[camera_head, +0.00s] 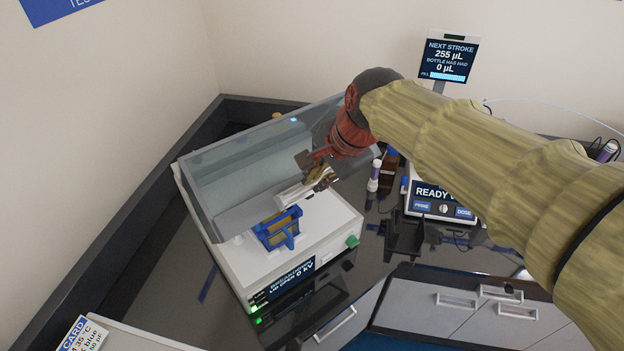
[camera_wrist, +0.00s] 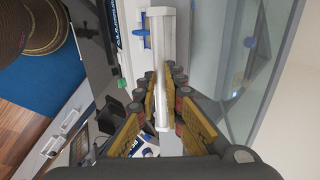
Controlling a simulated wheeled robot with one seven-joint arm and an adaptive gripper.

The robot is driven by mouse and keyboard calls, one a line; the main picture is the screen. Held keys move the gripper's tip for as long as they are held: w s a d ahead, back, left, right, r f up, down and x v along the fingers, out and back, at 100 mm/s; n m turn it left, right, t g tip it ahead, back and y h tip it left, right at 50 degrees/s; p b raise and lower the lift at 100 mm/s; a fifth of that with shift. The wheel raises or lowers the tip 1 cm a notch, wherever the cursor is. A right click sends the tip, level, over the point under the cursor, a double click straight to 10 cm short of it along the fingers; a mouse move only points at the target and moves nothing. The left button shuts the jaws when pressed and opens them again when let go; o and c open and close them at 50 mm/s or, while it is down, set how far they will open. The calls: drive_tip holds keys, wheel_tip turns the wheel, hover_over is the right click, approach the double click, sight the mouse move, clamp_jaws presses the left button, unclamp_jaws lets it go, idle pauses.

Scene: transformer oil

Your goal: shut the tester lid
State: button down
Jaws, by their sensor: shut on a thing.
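The breakdown tester (camera_head: 335,218) is a white box on the dark bench. Its clear lid (camera_head: 235,160) stands raised and tilted over the rear of the box; the lid also fills the right of the wrist view (camera_wrist: 265,60). A pale bar, apparently the lid's handle (camera_head: 292,194), shows at the lid's front edge. My gripper (camera_head: 320,178) is shut on this handle, and in the wrist view the bar (camera_wrist: 161,45) runs between my fingers (camera_wrist: 165,95). A blue cell (camera_head: 278,229) with amber contents sits in the tester below.
A READY dosing unit (camera_head: 443,203), a brown bottle (camera_head: 389,167) and a white vial with a purple cap (camera_head: 374,175) stand right of the tester. A black tray (camera_head: 405,238) lies in front of them. The display (camera_head: 448,58) stands behind. Walls close off the left and back.

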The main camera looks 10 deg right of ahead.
drive_tip(key=s+d+f+t+b, duration=0.1)
drive_tip(key=s+f+b, duration=0.1)
drive_tip(key=f+b, duration=0.8)
drive_tip(key=s+d+f+t+y+b, duration=0.1)
drive_tip(key=s+f+b, duration=0.1)
drive_tip(key=f+b, duration=0.7)
drive_tip(key=shift+s+f+t+y+b, duration=0.2)
drive_tip(key=shift+f+t+y+b, duration=0.1)
drive_tip(key=shift+f+t+b, duration=0.15)
drive_tip(key=c, duration=2.5)
unclamp_jaws()
drive_tip(key=shift+s+d+r+p, duration=0.1)
drive_tip(key=shift+d+r+p, duration=0.05)
drive_tip(key=shift+r+p, duration=0.35)
drive_tip(key=shift+c, duration=0.2)
drive_tip(key=o, duration=0.6)
drive_tip(key=shift+o, duration=0.3)
drive_tip(key=shift+r, duration=0.1)
drive_tip(key=v, duration=1.1)
drive_tip(key=shift+s+r, duration=0.25)
drive_tip(key=shift+r, duration=0.05)
drive_tip(key=shift+d, duration=0.1)
